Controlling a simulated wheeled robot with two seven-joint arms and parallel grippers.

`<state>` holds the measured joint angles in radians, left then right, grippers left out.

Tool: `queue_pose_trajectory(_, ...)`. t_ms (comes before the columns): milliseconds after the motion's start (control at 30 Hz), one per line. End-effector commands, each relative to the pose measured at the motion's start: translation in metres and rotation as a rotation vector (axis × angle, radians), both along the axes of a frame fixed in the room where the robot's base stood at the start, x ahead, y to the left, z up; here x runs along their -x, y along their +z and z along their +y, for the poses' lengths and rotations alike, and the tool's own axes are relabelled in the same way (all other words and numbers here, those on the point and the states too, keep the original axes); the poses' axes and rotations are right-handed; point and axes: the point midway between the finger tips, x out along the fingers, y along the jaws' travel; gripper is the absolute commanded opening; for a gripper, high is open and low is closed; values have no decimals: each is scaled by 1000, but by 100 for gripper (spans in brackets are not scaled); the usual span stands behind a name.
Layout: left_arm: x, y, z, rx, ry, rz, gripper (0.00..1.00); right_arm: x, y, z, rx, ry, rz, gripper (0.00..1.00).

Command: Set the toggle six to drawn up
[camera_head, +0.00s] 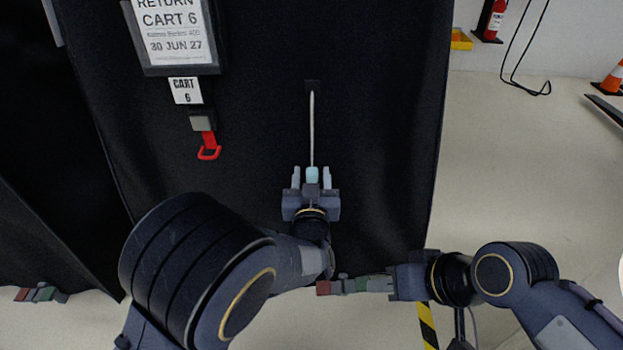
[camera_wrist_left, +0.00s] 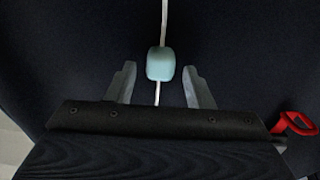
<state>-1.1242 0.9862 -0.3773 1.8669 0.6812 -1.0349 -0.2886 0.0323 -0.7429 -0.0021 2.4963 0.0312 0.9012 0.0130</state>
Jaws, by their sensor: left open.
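The toggle six is a pale blue cord toggle (camera_head: 312,174) on a thin white cord (camera_head: 312,125) that hangs down the black cart cover (camera_head: 260,110). In the left wrist view the toggle (camera_wrist_left: 160,63) sits on the cord, with cord showing above and below it. My left gripper (camera_head: 312,178) is open, one finger on each side of the cord line. In the left wrist view its fingertips (camera_wrist_left: 158,70) stand apart from the toggle, with dark gaps on both sides. My right gripper (camera_head: 392,282) is low at the right, pointing left; its fingers are not clear.
A "CART 6" tag (camera_head: 186,91) hangs below a sign (camera_head: 176,30). A red pull loop (camera_head: 209,153) hangs beneath it and shows in the left wrist view (camera_wrist_left: 297,123). A red-and-green fitting (camera_head: 350,286) lies near my right gripper. Open floor (camera_head: 520,170) is at the right.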

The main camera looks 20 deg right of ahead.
Motion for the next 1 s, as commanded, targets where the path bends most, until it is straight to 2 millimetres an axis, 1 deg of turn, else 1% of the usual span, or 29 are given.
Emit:
queue_pose_trajectory(233, -1, 0, 0, 0, -1, 1, 47, 0, 0, 0, 0, 0, 0, 36)
queue_pose_trajectory(267, -1, 0, 0, 0, -1, 1, 45, 0, 0, 0, 0, 0, 0, 36)
queue_pose_trajectory(600, -1, 0, 0, 0, -1, 1, 0, 0, 0, 0, 0, 0, 0, 36)
queue_pose_trajectory(767, -1, 0, 0, 0, -1, 1, 0, 0, 0, 0, 0, 0, 0, 36)
queue_pose_trajectory(833, -1, 5, 0, 1, -1, 0, 0, 0, 3, 0, 0, 0, 0, 36)
queue_pose_trajectory(867, -1, 9, 0, 1, -1, 0, 0, 0, 6, 0, 0, 0, 0, 36)
queue_pose_trajectory(933, -1, 25, 0, 3, -1, 1, 0, 0, 17, 0, 0, 0, 0, 36)
queue_pose_trajectory(1000, -1, 46, 0, 4, 0, 0, 0, 0, 31, 0, 0, 0, 0, 36)
